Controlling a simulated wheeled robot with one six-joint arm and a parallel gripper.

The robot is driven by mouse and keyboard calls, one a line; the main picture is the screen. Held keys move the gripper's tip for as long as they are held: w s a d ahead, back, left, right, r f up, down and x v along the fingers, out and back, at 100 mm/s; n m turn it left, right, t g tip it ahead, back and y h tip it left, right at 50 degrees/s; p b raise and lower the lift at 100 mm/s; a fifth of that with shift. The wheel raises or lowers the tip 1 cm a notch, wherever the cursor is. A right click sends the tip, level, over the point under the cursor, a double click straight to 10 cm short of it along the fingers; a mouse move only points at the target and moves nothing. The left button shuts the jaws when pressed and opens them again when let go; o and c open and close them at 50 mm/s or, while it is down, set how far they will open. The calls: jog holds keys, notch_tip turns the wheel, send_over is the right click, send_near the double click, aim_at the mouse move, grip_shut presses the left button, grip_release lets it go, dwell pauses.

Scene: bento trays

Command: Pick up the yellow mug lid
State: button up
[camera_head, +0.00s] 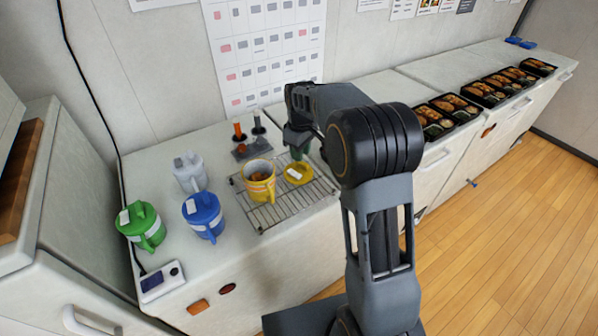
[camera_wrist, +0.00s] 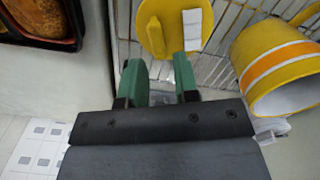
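The yellow mug lid (camera_head: 298,173) lies flat on a wire rack, to the right of the open yellow mug (camera_head: 259,181) in the head view. In the wrist view the lid (camera_wrist: 168,24) is just beyond my fingertips, with a raised yellow grip and a white label on top. My gripper (camera_wrist: 158,68) has two green fingers set apart with nothing between them. In the head view my gripper (camera_head: 299,143) is partly hidden by my arm, above and behind the lid. The yellow mug (camera_wrist: 275,62) stands at the right in the wrist view.
The wire rack (camera_head: 272,216) sits on the white counter. A blue mug (camera_head: 204,216), a green mug (camera_head: 141,226) and a grey mug (camera_head: 189,172) stand left. A holder (camera_head: 250,149) with two upright handles stands behind. Bento trays (camera_head: 447,114) line the right.

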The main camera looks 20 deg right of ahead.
aim_at(298, 170)
jog(key=shift+s+d+f, duration=0.1)
jog(key=shift+f, duration=1.1)
jog(key=shift+d+f, duration=0.1)
jog(key=shift+f, duration=1.05)
grip_shut()
